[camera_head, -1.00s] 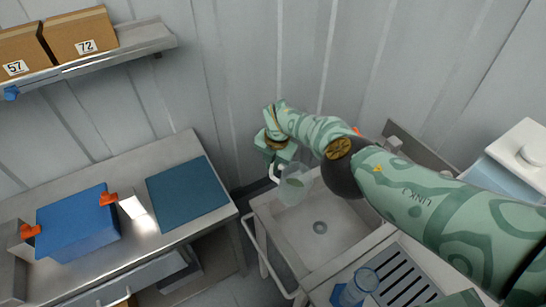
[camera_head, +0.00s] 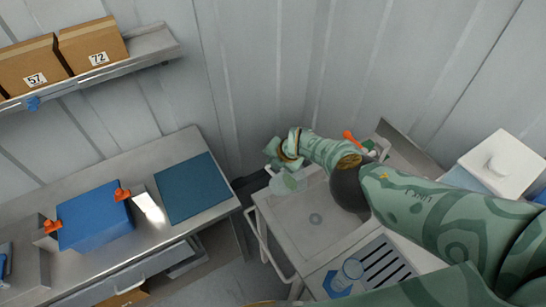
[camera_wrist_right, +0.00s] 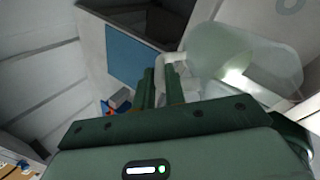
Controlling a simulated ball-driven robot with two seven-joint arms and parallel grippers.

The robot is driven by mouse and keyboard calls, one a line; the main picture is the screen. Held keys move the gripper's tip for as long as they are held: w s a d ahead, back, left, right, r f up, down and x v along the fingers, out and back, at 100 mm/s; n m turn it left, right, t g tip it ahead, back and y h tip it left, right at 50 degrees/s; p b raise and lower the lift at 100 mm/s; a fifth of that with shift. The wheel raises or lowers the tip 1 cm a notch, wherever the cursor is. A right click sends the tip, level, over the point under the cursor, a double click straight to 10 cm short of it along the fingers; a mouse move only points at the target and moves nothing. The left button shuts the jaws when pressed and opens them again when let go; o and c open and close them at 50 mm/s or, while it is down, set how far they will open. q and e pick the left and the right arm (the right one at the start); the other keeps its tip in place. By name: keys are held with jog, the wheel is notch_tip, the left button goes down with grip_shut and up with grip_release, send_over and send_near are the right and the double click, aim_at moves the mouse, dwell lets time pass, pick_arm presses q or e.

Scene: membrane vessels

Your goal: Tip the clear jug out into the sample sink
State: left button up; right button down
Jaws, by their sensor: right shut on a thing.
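The clear jug (camera_head: 288,184) hangs over the far left corner of the sample sink (camera_head: 325,234), and its body looks tilted. My right gripper (camera_head: 277,160) is shut on the jug's handle. In the right wrist view the clear jug (camera_wrist_right: 245,60) is to the right of the fingers of my right gripper (camera_wrist_right: 163,82), with its pale handle between them. The sink basin is pale grey with a round drain, and my right arm crosses over its far right side. I cannot tell how much liquid is in the jug. My left gripper is out of view.
A slotted rack (camera_head: 388,262) and a blue-based clear vessel (camera_head: 342,280) stand at the sink's near side. A white lidded box (camera_head: 502,160) is at right. The left bench holds a blue box (camera_head: 95,218) and a dark blue mat (camera_head: 192,188). Cartons (camera_head: 92,44) sit on a shelf.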

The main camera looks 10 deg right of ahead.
jog(key=shift+s+d+r+t+y+p, duration=0.4)
jog(key=shift+r+t+p, duration=0.25)
jog(key=shift+p, duration=0.6)
jog(key=shift+s+t+y+p, duration=0.2)
jog(key=shift+t+y+p, duration=0.1)
jog(key=shift+p, duration=0.1)
jog(key=shift+s+d+f+t+y, duration=0.1)
jog(key=shift+s+d+t+y, duration=0.05)
jog(key=shift+t+y, duration=0.15)
jog(key=shift+s+d+t, duration=0.1)
jog(key=shift+d+t, duration=0.15)
jog(key=shift+t, duration=0.1)
jog(key=shift+s+d+f+t+y+b, duration=0.1)
jog(key=shift+s+f+t+y+b, duration=0.2)
jog(key=shift+b, duration=0.25)
jog(key=shift+w+r, duration=0.1)
jog(key=shift+r, duration=0.25)
jog(key=shift+f, duration=0.1)
